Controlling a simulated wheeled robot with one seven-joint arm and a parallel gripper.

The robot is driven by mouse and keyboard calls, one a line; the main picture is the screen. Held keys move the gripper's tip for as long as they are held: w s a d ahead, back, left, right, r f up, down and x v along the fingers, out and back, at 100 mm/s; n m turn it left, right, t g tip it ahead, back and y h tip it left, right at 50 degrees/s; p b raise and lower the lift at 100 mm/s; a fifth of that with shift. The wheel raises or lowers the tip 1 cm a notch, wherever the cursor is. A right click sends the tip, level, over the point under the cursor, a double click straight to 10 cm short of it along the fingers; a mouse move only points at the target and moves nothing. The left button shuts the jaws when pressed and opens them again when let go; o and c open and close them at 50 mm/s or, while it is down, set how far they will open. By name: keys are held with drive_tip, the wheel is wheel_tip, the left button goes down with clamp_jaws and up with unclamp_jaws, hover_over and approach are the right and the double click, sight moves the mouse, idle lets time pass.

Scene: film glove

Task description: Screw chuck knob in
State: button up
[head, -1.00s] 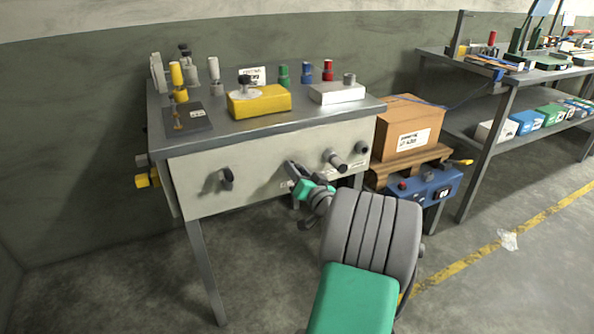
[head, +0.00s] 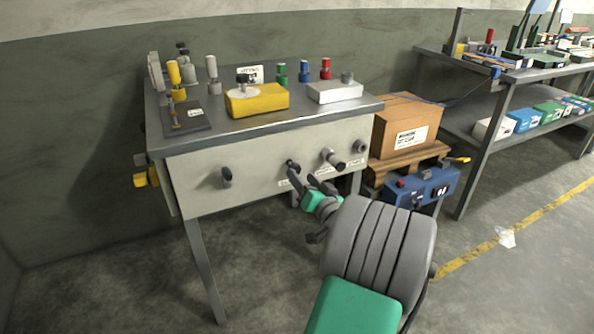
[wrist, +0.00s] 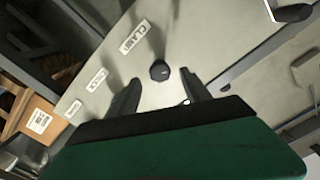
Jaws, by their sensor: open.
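A dark round knob (head: 292,166) sticks out of the middle of the bench's pale front panel (head: 255,155). In the wrist view this knob (wrist: 159,71) shows end-on, centred in the gap between my fingertips. My gripper (head: 307,190) is open and empty, just in front of the panel and a little below and right of the knob in the head view. The fingers appear apart from the knob. How deep the knob sits in the panel cannot be told.
A black knob (head: 227,177) projects at the panel's left, and a metal-and-black knob (head: 333,159) and a small dark knob (head: 360,146) at its right. A cardboard box (head: 405,125) and a blue unit (head: 422,187) stand right of the bench.

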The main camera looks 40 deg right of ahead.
sight(296, 170)
drive_tip(key=shift+v, duration=1.2)
drive_tip(key=w+n+b, duration=0.1)
drive_tip(key=w, duration=0.1)
drive_tip(key=w+d+n+b, duration=0.1)
drive_tip(key=w+n+b, duration=0.1)
drive_tip(key=w, duration=0.1)
drive_tip(key=w+d+n+b, duration=0.1)
drive_tip(key=w+n, duration=0.1)
drive_tip(key=shift+w+d+b, duration=0.1)
drive_tip(key=shift+w+b, duration=0.15)
drive_tip(key=shift+b, duration=0.1)
clamp_jaws()
